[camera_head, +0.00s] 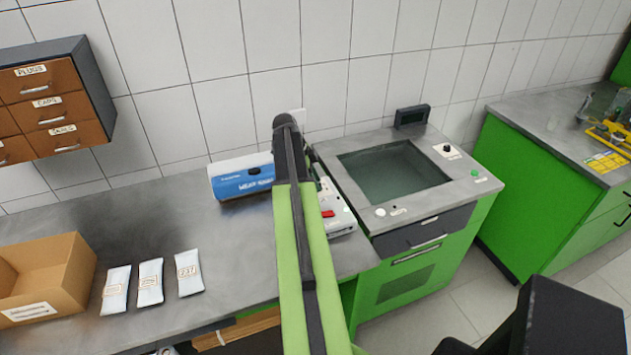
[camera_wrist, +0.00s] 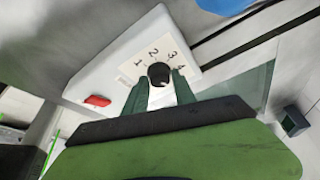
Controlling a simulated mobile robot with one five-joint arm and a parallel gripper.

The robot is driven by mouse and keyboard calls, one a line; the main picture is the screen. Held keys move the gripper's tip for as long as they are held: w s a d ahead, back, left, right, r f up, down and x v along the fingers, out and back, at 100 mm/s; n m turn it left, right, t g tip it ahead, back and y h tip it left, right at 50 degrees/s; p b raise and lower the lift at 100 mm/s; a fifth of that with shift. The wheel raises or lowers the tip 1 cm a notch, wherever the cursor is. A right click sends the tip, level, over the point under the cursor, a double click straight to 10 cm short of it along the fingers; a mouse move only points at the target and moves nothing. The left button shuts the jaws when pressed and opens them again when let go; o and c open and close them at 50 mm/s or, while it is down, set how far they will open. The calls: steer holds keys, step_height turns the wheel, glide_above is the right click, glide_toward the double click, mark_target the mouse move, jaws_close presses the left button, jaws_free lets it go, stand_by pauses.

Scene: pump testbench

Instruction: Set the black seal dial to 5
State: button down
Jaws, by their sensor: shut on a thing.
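The black seal dial (camera_wrist: 158,73) sits on a white device (camera_wrist: 122,62) with printed numbers around it; 1, 2, 3 and 4 are readable in the wrist view. My gripper (camera_wrist: 159,84) is shut on the dial, one green finger on each side. I cannot make out the dial's pointer, and a 5 is not readable. In the head view the white device (camera_head: 338,219) stands on the grey worktop, partly hidden behind my arm. My gripper and the dial are hidden there.
A red switch (camera_wrist: 97,100) is on the white device. A blue and white wipes box (camera_head: 240,178) stands left of it. A green bench (camera_head: 420,275) with a sunken basin (camera_head: 392,172) and another black knob (camera_head: 447,148) is on the right. Several white packets (camera_head: 150,281) lie near a cardboard box (camera_head: 45,285).

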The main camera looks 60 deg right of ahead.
steer(key=shift+s, duration=0.25)
steer(key=c, duration=1)
jaws_free()
steer(key=shift+c, duration=0.2)
steer(key=shift+w, duration=0.1)
steer(key=p+v, duration=1.6)
steer(key=v, duration=0.1)
steer(key=shift+r, duration=0.2)
